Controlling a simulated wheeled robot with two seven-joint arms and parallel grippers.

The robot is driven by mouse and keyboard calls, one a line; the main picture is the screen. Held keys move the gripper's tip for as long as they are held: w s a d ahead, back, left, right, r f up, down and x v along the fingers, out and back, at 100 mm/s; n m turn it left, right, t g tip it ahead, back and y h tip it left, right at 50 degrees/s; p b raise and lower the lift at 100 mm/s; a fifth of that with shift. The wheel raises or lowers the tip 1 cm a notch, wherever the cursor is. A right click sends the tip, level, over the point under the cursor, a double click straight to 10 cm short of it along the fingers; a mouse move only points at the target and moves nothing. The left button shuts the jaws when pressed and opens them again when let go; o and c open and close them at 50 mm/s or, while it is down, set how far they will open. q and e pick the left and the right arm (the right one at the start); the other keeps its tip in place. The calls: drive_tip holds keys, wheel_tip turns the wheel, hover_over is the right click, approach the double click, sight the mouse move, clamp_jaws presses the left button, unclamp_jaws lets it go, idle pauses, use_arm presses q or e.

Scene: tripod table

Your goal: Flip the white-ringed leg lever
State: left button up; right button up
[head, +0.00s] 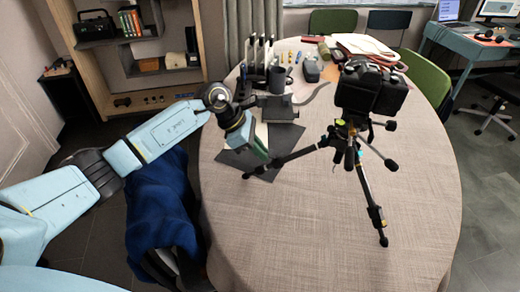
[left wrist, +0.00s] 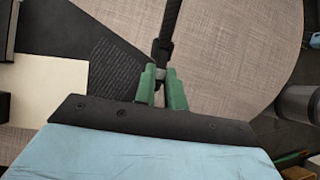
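The black tripod (head: 352,150) stands on the round table with its legs spread, a black camera-like body (head: 370,90) on top. One leg (head: 300,153) reaches left towards my left gripper (head: 262,158). In the left wrist view, my green fingers (left wrist: 162,80) stand a narrow gap apart at a dark leg section (left wrist: 170,30) coming from the top. A small pale piece, perhaps the white ring, shows between the fingertips. The fingers hide most of the lever, and I cannot tell whether they grip it. My right gripper is not in view.
A dark mat (head: 283,138) lies under the left leg. A dark mug (head: 277,80), a rack (head: 257,58) and small items stand at the back of the table (head: 300,230). Its front is clear. A blue cloth (head: 160,205) hangs beside the left edge.

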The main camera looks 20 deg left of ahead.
use_arm(q)
drive_tip(key=shift+o, duration=0.2)
drive_tip(key=shift+w+d+r, duration=0.1)
drive_tip(key=shift+d+r, duration=0.1)
drive_tip(key=shift+r, duration=0.3)
idle(0.3)
drive_tip(key=shift+w+d+r, duration=0.25)
drive_tip(key=shift+d+r, duration=0.35)
drive_tip(key=shift+d, duration=0.05)
drive_tip(key=shift+c, duration=0.2)
idle(1.6)
drive_tip(key=o, duration=0.5)
drive_tip(key=shift+p+v, duration=1.5)
drive_tip(key=shift+v, duration=1.5)
drive_tip(key=shift+s+f, duration=0.1)
drive_tip(key=shift+f, duration=0.05)
